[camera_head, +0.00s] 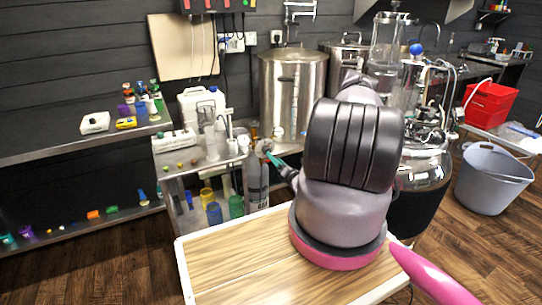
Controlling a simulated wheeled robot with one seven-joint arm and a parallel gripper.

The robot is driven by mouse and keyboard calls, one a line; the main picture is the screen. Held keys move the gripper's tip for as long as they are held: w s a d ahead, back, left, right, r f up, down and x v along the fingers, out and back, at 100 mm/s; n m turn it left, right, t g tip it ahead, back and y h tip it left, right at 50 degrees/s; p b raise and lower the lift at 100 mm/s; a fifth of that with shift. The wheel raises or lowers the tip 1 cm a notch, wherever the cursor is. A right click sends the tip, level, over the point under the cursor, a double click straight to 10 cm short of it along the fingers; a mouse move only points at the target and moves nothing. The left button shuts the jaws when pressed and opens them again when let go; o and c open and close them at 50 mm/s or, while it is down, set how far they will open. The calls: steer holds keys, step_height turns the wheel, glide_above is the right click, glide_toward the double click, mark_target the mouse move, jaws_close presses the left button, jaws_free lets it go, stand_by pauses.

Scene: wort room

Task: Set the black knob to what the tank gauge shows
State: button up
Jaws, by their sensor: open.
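My gripper (268,152) shows small and partly hidden at the left side of my large grey arm, with teal on its fingers. It is open, near the right end of the steel bench, with nothing seen in it. A tall steel tank (292,90) stands behind it, and a second steel tank (346,58) stands further right. A shiny rounded vessel (425,172) is partly hidden behind my arm. I cannot make out the black knob or a readable gauge; they are too small or hidden.
The steel bench (178,160) holds white jugs (203,108) and small bottles. A steel shelf (70,143) runs along the left wall. A grey tub (492,180) stands on the floor at right, near a red bin (490,104).

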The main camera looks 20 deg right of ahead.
steer(key=shift+s+d+f, duration=0.15)
steer(key=shift+s, duration=2.15)
steer(key=w+a+r+n+g+y, duration=0.1)
steer(key=a+r+n+g+y, duration=0.25)
steer(key=a+r+n, duration=0.35)
steer(key=w+a+r+n+g+y, duration=0.15)
steer(key=r+n+y, duration=0.3)
steer(key=r, duration=0.55)
steer(key=a+r+n+g+y, duration=0.3)
steer(key=a+r+n+y, duration=0.2)
steer(key=r, duration=0.3)
steer(key=s+a+r+n+g, duration=0.5)
steer(key=a+r+n+g, duration=0.1)
steer(key=r+n, duration=0.15)
steer(key=s+a+r+n+g+h, duration=0.4)
steer(key=s+r+n+h, duration=0.2)
steer(key=s+r+n, duration=0.45)
steer(key=s+d+r+n+t+h, duration=0.4)
steer(key=s+r+t+h, duration=0.2)
steer(key=s+r, duration=0.5)
steer(key=shift+s+d+n+t+h, duration=0.15)
steer(key=shift+s+n+t+h, duration=0.2)
steer(key=shift+s, duration=0.6)
